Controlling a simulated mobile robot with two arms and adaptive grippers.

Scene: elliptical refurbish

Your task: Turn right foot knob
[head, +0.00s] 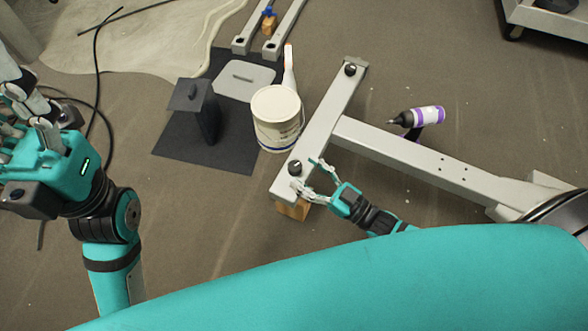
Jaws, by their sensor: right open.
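A grey metal frame (410,160) lies on the floor, with a crossbar foot (325,118) at its left end. A black near knob (295,167) sits on the crossbar's lower end, and a black far knob (350,69) on its upper end. My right gripper (306,176) is open beside the near knob, its fingers spread on the knob's right side; whether they touch it I cannot tell. My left gripper (24,132) is at the left edge, far from the frame, and its fingertips are partly hidden.
A wooden block (294,209) is under the crossbar's near end. A white bucket (278,118) stands close left of the crossbar, by a dark mat (175,150). A black cable (97,75) runs along the left.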

